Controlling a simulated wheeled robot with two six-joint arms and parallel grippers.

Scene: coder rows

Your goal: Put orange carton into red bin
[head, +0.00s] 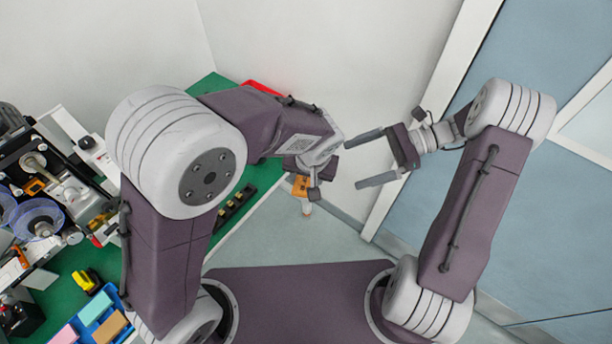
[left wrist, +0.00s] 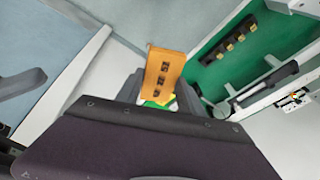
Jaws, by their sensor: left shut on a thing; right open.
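My left gripper (head: 312,182) is shut on the orange carton (head: 300,187). In the left wrist view the carton (left wrist: 166,70) stands up between the dark fingers, with a row of dark marks on its face. The carton is held over the floor, beyond the edge of the green table. A red edge (head: 262,87), which looks like part of the red bin, shows at the far end of the table; my left arm hides the rest. My right gripper (head: 376,158) is open and empty, to the right of the left one.
The green table (head: 262,178) runs along the left and bears a black strip with yellow pieces (head: 235,205). A machine with reels (head: 40,215), a yellow tool (head: 88,280) and a blue bin with coloured blocks (head: 95,308) are at left. The floor ahead is clear.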

